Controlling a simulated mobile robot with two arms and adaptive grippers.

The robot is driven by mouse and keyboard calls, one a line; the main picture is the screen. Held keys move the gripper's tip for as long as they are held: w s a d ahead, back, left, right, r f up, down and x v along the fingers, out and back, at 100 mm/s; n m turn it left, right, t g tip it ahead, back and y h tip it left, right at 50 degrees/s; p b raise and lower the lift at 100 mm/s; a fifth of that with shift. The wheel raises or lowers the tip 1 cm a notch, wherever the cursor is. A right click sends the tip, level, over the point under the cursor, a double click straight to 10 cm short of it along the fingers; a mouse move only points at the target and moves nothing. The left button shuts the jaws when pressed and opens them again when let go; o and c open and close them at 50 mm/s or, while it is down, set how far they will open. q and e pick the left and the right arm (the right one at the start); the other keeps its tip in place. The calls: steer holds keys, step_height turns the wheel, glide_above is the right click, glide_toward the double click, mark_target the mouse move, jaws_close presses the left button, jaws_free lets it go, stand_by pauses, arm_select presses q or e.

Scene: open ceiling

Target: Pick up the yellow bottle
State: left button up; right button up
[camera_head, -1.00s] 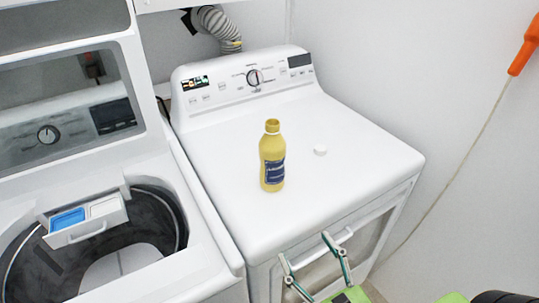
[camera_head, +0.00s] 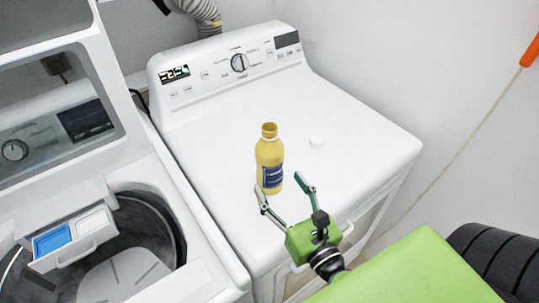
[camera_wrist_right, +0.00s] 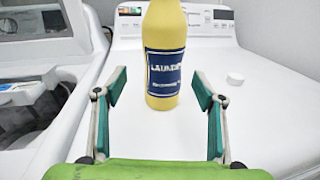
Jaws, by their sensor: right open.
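The yellow bottle (camera_head: 269,160) with a dark blue label stands upright and uncapped on top of the white dryer (camera_head: 340,172). In the right wrist view the bottle (camera_wrist_right: 165,55) is ahead, centred between the fingers, with its top cut off by the frame edge. My right gripper (camera_head: 281,186) is open, its two fingers pointing at the bottle from the front of the dryer. In the right wrist view the open fingers (camera_wrist_right: 160,90) are spread wider than the bottle, with the bottle just beyond or near their tips. My left gripper is not in view.
A small white cap (camera_head: 316,141) lies on the dryer right of the bottle. The dryer's control panel (camera_head: 228,66) rises behind. On the left is an open washer with a pulled-out dispenser drawer (camera_head: 68,238). A wall stands to the right. The dryer top around the bottle is mostly clear.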

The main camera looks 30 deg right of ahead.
mark_target(275, 173)
steer(key=shift+w+r, duration=0.1)
steer(key=shift+w, duration=0.65)
steer(key=shift+w+d, duration=0.1)
steer(key=shift+w, duration=0.2)
steer(key=shift+w+d+p, duration=0.1)
steer(key=shift+w+p, duration=0.35)
steer(key=shift+p, duration=0.2)
steer(key=w, duration=0.1)
steer(key=w+p, duration=0.2)
steer(key=shift+w+d+r, duration=0.15)
steer(key=shift+w+d, duration=0.1)
steer(key=shift+w, duration=0.05)
steer(key=shift+w+f, duration=0.2)
steer(key=shift+w, duration=0.3)
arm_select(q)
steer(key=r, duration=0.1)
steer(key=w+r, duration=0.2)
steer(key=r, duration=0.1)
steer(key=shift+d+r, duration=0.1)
arm_select(e)
steer(key=shift+s, duration=0.1)
steer(key=shift+r, duration=0.1)
steer(key=c, duration=1.6)
